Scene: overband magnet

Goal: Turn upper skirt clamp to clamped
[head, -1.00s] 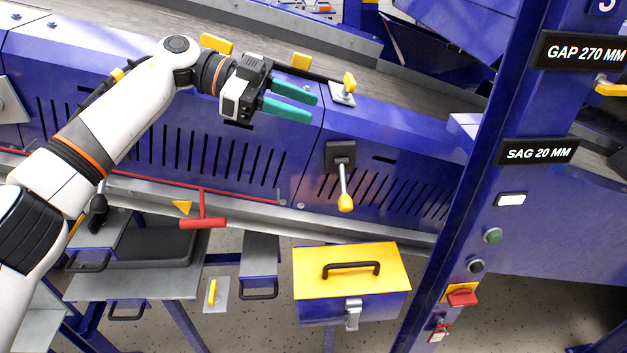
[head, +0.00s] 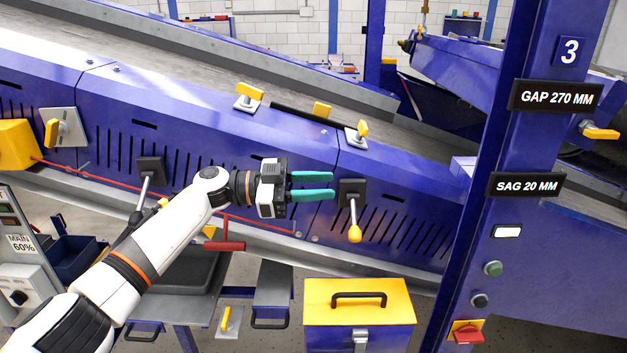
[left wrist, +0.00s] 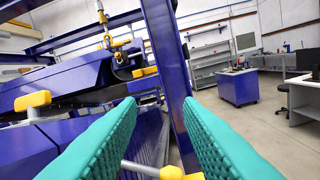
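Two yellow-handled clamps on pale plates sit along the top edge of the blue conveyor skirt in the head view: one farther left and higher (head: 249,92), one farther right and lower (head: 362,129). No label shows which is the upper skirt clamp. My left gripper (head: 312,187) is open and empty, its teal fingers pointing right, below the right clamp and just left of a dark-plated lever (head: 353,232) with a yellow knob. In the left wrist view a yellow handle (left wrist: 33,101) is outside the left finger, and a yellow-tipped lever (left wrist: 165,171) shows low between the fingers.
A blue post (head: 500,200) with gap and sag signs stands at right. A yellow-topped toolbox (head: 358,297) is below the conveyor. Another dark-plated lever (head: 150,170) is at left.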

